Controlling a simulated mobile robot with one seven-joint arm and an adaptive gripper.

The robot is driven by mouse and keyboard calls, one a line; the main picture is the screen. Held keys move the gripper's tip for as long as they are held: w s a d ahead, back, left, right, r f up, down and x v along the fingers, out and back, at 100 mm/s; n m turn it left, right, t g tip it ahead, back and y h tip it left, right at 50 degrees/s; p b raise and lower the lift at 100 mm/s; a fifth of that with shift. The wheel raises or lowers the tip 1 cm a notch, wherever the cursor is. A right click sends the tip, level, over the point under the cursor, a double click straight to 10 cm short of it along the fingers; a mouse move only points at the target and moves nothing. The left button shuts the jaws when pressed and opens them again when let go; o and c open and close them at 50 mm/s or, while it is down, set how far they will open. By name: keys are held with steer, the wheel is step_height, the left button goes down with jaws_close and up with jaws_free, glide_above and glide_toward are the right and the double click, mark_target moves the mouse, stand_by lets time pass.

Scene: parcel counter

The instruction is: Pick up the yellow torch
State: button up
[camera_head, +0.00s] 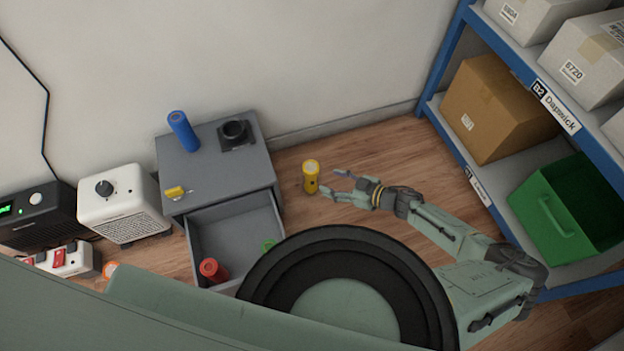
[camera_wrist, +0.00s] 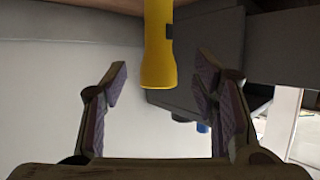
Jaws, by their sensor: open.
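The yellow torch (camera_head: 311,177) stands upright on the wooden floor, to the right of the grey drawer cabinet. My gripper (camera_head: 337,184) is open and empty, just to the right of the torch, with its fingers pointing towards it. In the wrist view the torch (camera_wrist: 158,45) shows ahead of my gripper (camera_wrist: 163,88), between the lines of the two fingers and apart from both. The torch's far end is cut off by the picture's top edge.
The grey cabinet (camera_head: 220,165) has a blue cylinder (camera_head: 183,130), a black item (camera_head: 235,134) and a small yellow item (camera_head: 175,192) on top. Its open drawer (camera_head: 235,237) holds a red cylinder (camera_head: 213,270) and something green. Blue shelving (camera_head: 570,120) stands right. Floor behind the torch is clear.

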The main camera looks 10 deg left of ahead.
mark_target(311, 176)
steer(key=x, duration=0.3)
steer(key=b+x, duration=0.1)
steer(key=x, duration=0.2)
steer(key=b+x, duration=0.1)
steer(key=x, duration=0.2)
steer(key=shift+w+a+f, duration=0.15)
steer(key=shift+a+f, duration=0.05)
steer(key=shift+f, duration=0.25)
steer(key=shift+c, duration=0.3)
jaws_close()
